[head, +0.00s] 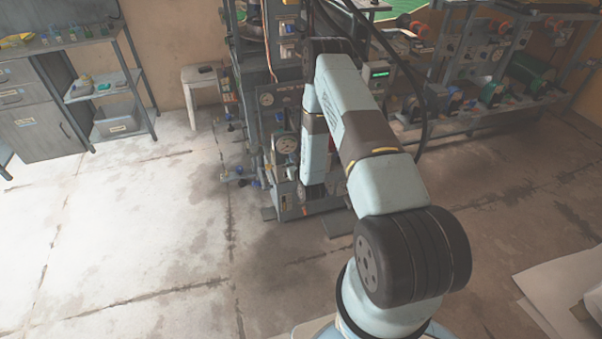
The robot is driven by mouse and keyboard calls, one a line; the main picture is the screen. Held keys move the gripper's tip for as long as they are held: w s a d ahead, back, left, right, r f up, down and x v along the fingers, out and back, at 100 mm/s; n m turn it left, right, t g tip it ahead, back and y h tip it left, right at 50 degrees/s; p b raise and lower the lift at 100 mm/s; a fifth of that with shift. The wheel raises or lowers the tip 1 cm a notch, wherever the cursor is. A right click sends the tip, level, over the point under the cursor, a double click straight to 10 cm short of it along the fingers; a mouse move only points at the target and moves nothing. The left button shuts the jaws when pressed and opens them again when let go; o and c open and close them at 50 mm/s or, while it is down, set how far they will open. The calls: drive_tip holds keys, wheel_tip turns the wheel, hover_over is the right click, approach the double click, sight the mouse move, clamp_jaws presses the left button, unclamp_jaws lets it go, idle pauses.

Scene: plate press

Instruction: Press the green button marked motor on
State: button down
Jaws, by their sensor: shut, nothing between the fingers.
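The plate press (283,150) stands at the centre, a tall dark machine with panels, dials and knobs. My arm reaches up toward it and covers much of its front and right side. The far part of my arm hangs down in front of the press. I cannot make out my gripper's fingers there. I cannot pick out the green button marked motor on; it is hidden or too small to tell. A control box with a lit green display (378,70) sits on the press's right side, just right of my arm.
A grey shelf unit (108,90) and cabinet stand at the left wall, with a pale stool (200,78) near the press. Shelves with machine parts (490,95) line the back right. Black cables hang beside the press. White sheets (565,285) lie at lower right. The left floor is clear.

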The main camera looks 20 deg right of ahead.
drive_tip(key=w+r+g, duration=0.1)
drive_tip(key=w+r, duration=0.4)
drive_tip(key=r, duration=0.6)
drive_tip(key=s+r+g, duration=0.2)
drive_tip(key=s+r, duration=0.2)
drive_tip(key=r, duration=1)
drive_tip(key=s+r+g, duration=0.2)
drive_tip(key=s+r, duration=0.1)
drive_tip(key=r, duration=1.1)
drive_tip(key=s+r+g, duration=0.3)
drive_tip(key=s+r, duration=1)
drive_tip(key=s, duration=0.5)
drive_tip(key=s+r+g, duration=0.1)
drive_tip(key=s+r, duration=0.1)
drive_tip(key=s, duration=0.9)
drive_tip(key=s+r+m+g, duration=0.1)
drive_tip(key=s+g, duration=0.1)
drive_tip(key=s, duration=1)
drive_tip(key=shift+a+r+h, duration=0.15)
drive_tip(key=shift+r+h, duration=0.15)
drive_tip(key=shift+r, duration=0.05)
